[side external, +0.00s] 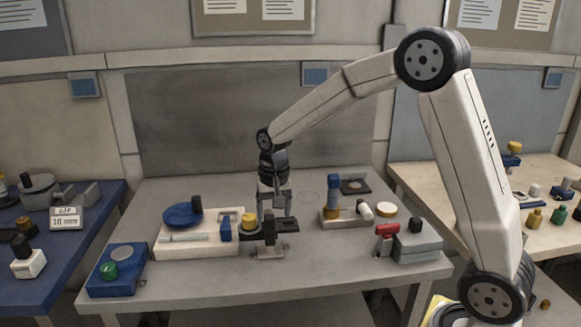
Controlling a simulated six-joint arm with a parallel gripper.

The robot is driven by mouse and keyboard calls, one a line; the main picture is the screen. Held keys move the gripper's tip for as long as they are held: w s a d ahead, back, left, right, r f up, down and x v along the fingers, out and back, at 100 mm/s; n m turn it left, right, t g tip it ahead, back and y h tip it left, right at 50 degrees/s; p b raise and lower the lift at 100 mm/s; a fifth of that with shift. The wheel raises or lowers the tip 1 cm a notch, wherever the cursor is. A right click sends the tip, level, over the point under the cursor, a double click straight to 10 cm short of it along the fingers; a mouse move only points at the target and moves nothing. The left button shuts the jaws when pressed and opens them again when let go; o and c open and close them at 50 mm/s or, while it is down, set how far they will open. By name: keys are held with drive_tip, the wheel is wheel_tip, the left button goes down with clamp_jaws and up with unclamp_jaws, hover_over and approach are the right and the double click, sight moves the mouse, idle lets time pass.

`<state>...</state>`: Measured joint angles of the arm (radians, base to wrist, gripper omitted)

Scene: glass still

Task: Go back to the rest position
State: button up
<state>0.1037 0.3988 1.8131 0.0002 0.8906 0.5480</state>
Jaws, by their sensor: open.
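My gripper (274,214) points down over the middle of the grey table (320,280). Its fingers are apart, and I see nothing held between them. The fingertips are close above or behind a small dark fixture on a pale foot (270,251); I cannot tell if they touch it. A yellow-topped piece (249,221) stands just left of the fingers. My arm reaches in from the right, bent high over the table.
Left of my gripper is a white tray (195,251) with a blue disc (183,215). A blue box (128,281) with a green button stands front left. Right are a holder with a blue-topped piece (334,182) and a grey block (417,246) beside a red-topped piece (387,230).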

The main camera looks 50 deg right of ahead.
drive_tip(key=s+a+f+n+t, duration=0.1)
drive_tip(key=s+a+f+n, duration=0.1)
drive_tip(key=s, duration=0.6)
drive_tip(key=s+a+f+n+t, duration=0.1)
drive_tip(key=s+a+f+n, duration=0.1)
drive_tip(key=s+n, duration=0.3)
drive_tip(key=s+f, duration=0.1)
drive_tip(key=s, duration=0.2)
drive_tip(key=shift+s+a, duration=0.25)
drive_tip(key=shift+a, duration=0.05)
